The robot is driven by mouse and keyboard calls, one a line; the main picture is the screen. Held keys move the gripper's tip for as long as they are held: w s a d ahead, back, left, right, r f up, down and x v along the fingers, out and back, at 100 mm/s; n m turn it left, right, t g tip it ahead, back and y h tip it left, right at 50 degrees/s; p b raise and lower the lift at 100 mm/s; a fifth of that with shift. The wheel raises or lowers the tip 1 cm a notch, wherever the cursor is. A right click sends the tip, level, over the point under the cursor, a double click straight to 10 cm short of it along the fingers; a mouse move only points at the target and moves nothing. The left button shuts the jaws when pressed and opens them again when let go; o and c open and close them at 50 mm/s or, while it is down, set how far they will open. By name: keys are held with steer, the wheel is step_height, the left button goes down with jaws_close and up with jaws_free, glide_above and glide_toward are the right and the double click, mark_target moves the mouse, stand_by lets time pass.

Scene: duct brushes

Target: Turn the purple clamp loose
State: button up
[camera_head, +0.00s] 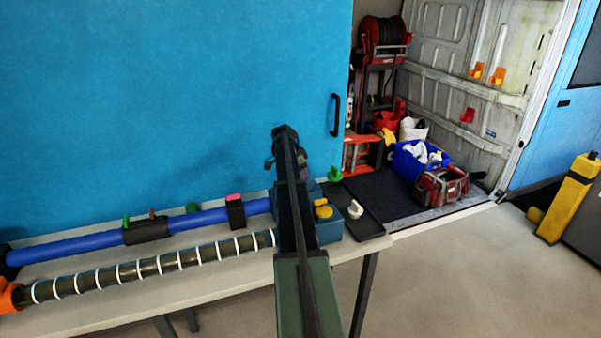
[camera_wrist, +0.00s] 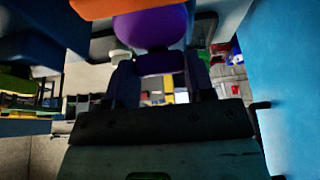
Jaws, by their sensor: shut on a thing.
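The purple clamp (camera_wrist: 152,28) shows as a rounded purple piece at the top middle of the wrist view, below an orange part. My gripper (camera_wrist: 160,72) has its two dark blue fingers on either side of the purple piece's lower part and is shut on it. In the head view my arm reaches up from the bottom middle to the right end of the bench and covers most of the clamp's place. How far the clamp is turned cannot be told.
A blue pipe (camera_head: 75,247) and a black hose with white rings (camera_head: 160,265) lie along the bench (camera_head: 215,285). A pink-topped black clamp (camera_head: 236,213) sits on the pipe. A blue block with yellow knobs (camera_head: 328,228) and a white knob (camera_head: 355,209) are right of my arm.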

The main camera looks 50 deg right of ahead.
steer(key=shift+n, duration=0.3)
steer(key=n+t, duration=0.1)
steer(key=n, duration=0.2)
steer(key=shift+s+n+h, duration=0.1)
steer(key=shift+n+h, duration=0.3)
steer(key=n+t, duration=0.2)
steer(key=n, duration=0.2)
steer(key=shift+s+n, duration=0.1)
steer(key=shift+n, duration=0.2)
steer(key=n+t, duration=0.2)
steer(key=n, duration=0.2)
steer(key=shift+y, duration=0.4)
steer(key=shift+n+t+y, duration=0.4)
steer(key=shift+n+y, duration=0.3)
steer(key=shift+n, duration=1.5)
steer(key=o, duration=0.9)
